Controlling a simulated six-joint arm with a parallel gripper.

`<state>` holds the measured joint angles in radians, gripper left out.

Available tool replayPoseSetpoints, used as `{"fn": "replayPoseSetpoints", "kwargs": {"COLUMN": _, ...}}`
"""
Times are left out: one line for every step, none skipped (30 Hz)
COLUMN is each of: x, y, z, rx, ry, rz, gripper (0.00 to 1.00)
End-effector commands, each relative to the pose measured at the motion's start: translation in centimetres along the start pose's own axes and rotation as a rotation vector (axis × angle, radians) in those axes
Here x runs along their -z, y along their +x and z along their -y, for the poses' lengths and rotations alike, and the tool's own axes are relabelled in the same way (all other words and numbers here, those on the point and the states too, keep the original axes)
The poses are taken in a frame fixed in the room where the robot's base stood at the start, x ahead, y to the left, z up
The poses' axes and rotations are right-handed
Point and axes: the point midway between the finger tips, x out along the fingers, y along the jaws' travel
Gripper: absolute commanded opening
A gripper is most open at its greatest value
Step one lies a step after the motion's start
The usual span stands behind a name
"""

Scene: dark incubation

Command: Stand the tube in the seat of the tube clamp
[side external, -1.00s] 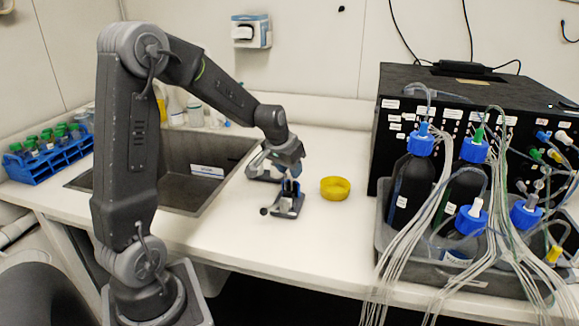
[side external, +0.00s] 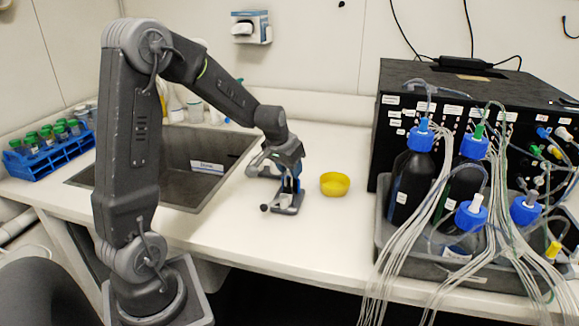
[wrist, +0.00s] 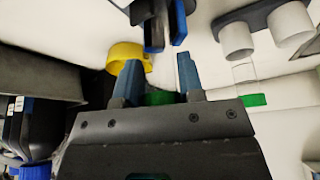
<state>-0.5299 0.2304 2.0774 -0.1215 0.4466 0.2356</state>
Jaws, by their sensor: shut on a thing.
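My gripper (wrist: 159,80) has blue fingers. It is shut on the tube, whose green cap (wrist: 160,98) shows between them in the wrist view; the tube's clear body is hard to make out. In the side view my gripper (side external: 289,182) is just above or beside the tube clamp (side external: 288,208), a small dark grey stand with a black knob on the white bench. The clamp (wrist: 160,22) also shows at the top of the wrist view, with dark and blue parts. I cannot tell whether the tube touches the seat.
A yellow dish (side external: 335,184) lies right of the clamp. A sink (side external: 190,165) and blue tube rack (side external: 50,145) are left. Bottles in a grey tray (side external: 400,250) and a black box (side external: 480,100) stand right. White cylinders (wrist: 235,38) and another green piece (wrist: 252,100) are near my gripper.

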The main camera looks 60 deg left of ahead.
Motion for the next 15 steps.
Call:
{"fn": "replayPoseSetpoints", "kwargs": {"x": 0.00, "y": 0.00, "z": 0.00, "rx": 0.000, "ry": 0.000, "rz": 0.000, "gripper": 0.13}}
{"fn": "replayPoseSetpoints", "kwargs": {"x": 0.00, "y": 0.00, "z": 0.00, "rx": 0.000, "ry": 0.000, "rz": 0.000, "gripper": 0.13}}
{"fn": "replayPoseSetpoints", "kwargs": {"x": 0.00, "y": 0.00, "z": 0.00, "rx": 0.000, "ry": 0.000, "rz": 0.000, "gripper": 0.13}}
{"fn": "replayPoseSetpoints", "kwargs": {"x": -0.01, "y": 0.00, "z": 0.00, "rx": 0.000, "ry": 0.000, "rz": 0.000, "gripper": 0.36}}
{"fn": "replayPoseSetpoints", "kwargs": {"x": -0.01, "y": 0.00, "z": 0.00, "rx": 0.000, "ry": 0.000, "rz": 0.000, "gripper": 0.39}}
{"fn": "replayPoseSetpoints", "kwargs": {"x": -0.01, "y": 0.00, "z": 0.00, "rx": 0.000, "ry": 0.000, "rz": 0.000, "gripper": 0.43}}
{"fn": "replayPoseSetpoints", "kwargs": {"x": -0.01, "y": 0.00, "z": 0.00, "rx": 0.000, "ry": 0.000, "rz": 0.000, "gripper": 0.46}}
{"fn": "replayPoseSetpoints", "kwargs": {"x": 0.00, "y": 0.00, "z": 0.00, "rx": 0.000, "ry": 0.000, "rz": 0.000, "gripper": 0.49}}
{"fn": "replayPoseSetpoints", "kwargs": {"x": -0.01, "y": 0.00, "z": 0.00, "rx": 0.000, "ry": 0.000, "rz": 0.000, "gripper": 0.53}}
{"fn": "replayPoseSetpoints", "kwargs": {"x": 0.00, "y": 0.00, "z": 0.00, "rx": 0.000, "ry": 0.000, "rz": 0.000, "gripper": 0.55}}
{"fn": "replayPoseSetpoints", "kwargs": {"x": 0.00, "y": 0.00, "z": 0.00, "rx": 0.000, "ry": 0.000, "rz": 0.000, "gripper": 0.58}}
{"fn": "replayPoseSetpoints", "kwargs": {"x": -0.01, "y": 0.00, "z": 0.00, "rx": 0.000, "ry": 0.000, "rz": 0.000, "gripper": 0.62}}
{"fn": "replayPoseSetpoints", "kwargs": {"x": -0.01, "y": 0.00, "z": 0.00, "rx": 0.000, "ry": 0.000, "rz": 0.000, "gripper": 0.65}}
{"fn": "replayPoseSetpoints", "kwargs": {"x": -0.01, "y": 0.00, "z": 0.00, "rx": 0.000, "ry": 0.000, "rz": 0.000, "gripper": 0.65}}
{"fn": "replayPoseSetpoints", "kwargs": {"x": -0.01, "y": 0.00, "z": 0.00, "rx": 0.000, "ry": 0.000, "rz": 0.000, "gripper": 0.65}}
